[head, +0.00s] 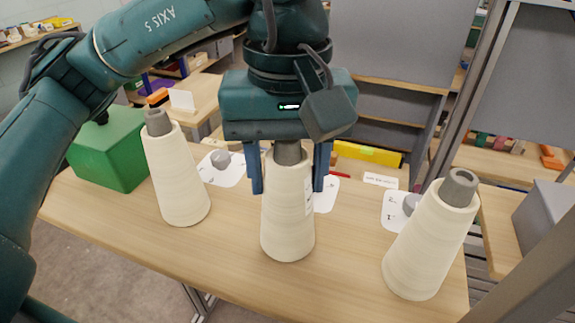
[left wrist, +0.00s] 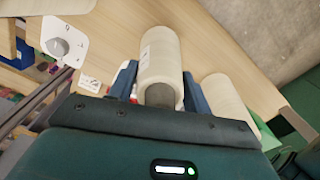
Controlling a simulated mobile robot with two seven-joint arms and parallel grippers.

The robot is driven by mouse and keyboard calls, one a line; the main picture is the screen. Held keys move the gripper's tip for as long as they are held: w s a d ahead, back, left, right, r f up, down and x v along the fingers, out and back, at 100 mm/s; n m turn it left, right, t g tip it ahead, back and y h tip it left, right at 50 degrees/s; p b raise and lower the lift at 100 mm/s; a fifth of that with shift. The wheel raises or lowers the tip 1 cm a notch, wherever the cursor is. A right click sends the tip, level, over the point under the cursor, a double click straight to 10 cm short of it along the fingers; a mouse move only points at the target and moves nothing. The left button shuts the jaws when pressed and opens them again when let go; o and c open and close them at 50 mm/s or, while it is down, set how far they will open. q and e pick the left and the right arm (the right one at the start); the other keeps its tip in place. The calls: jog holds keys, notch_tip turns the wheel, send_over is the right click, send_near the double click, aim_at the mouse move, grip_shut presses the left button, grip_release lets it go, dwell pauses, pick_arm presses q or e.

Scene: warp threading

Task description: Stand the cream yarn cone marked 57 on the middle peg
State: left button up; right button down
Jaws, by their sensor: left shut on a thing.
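My left gripper (head: 288,180) points down and is shut on the grey top of the middle cream yarn cone (head: 286,225), a finger on each side. It also shows between the fingers in the left wrist view (left wrist: 160,58). This cone is upright with a white label on its side; I cannot read its number, nor tell whether its base touches the table. A white card (head: 326,198) shows partly behind it; any middle peg there is hidden. Grey pegs stand on white cards at left (head: 220,159) and right (head: 411,203). My right gripper is out of view.
A second cream cone (head: 177,180) stands left of the gripper and a third (head: 428,245) stands at the right. A green box (head: 108,150) is at the table's left end. A yellow item (head: 367,154) and a small label card (head: 380,180) lie behind. The front table strip is clear.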

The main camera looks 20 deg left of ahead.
pick_arm(q)
jog(key=o, duration=1.2)
jog(key=shift+f, duration=0.1)
